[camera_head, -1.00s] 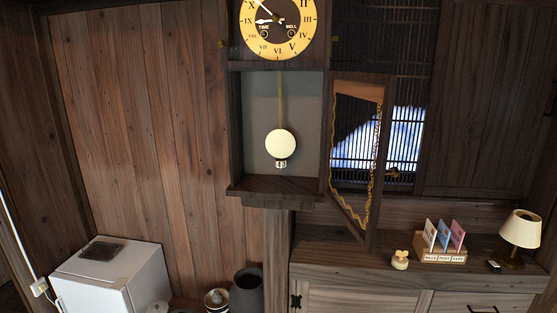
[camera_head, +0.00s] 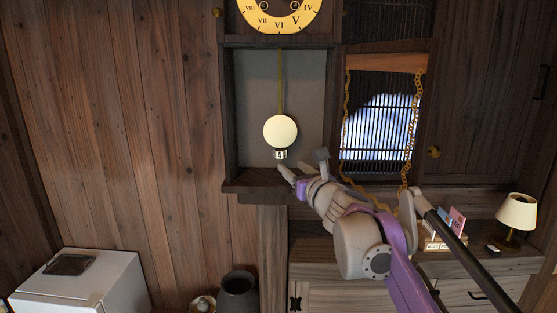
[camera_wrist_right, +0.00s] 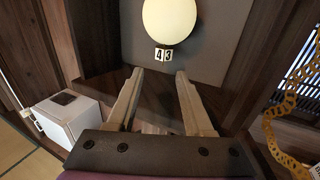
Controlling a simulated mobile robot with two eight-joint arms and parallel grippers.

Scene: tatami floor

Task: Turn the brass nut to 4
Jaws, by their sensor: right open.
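A round cream pendulum bob (camera_head: 281,131) hangs on a brass rod (camera_head: 280,80) in the open clock case (camera_head: 232,110). Under it is a small white number tag (camera_head: 281,155); in the right wrist view the tag (camera_wrist_right: 163,55) reads 4 and 3 side by side. I cannot make out a separate brass nut in either view. My right gripper (camera_head: 301,165) is open and empty just below and right of the bob. In the right wrist view its fingertips (camera_wrist_right: 160,73) lie apart below the tag, not touching it. My left gripper is out of view.
The case's lower ledge (camera_head: 255,183) lies under the gripper. A lamp (camera_head: 516,212) and cards (camera_head: 456,220) stand on the cabinet. A white box (camera_head: 85,280) is at lower left.

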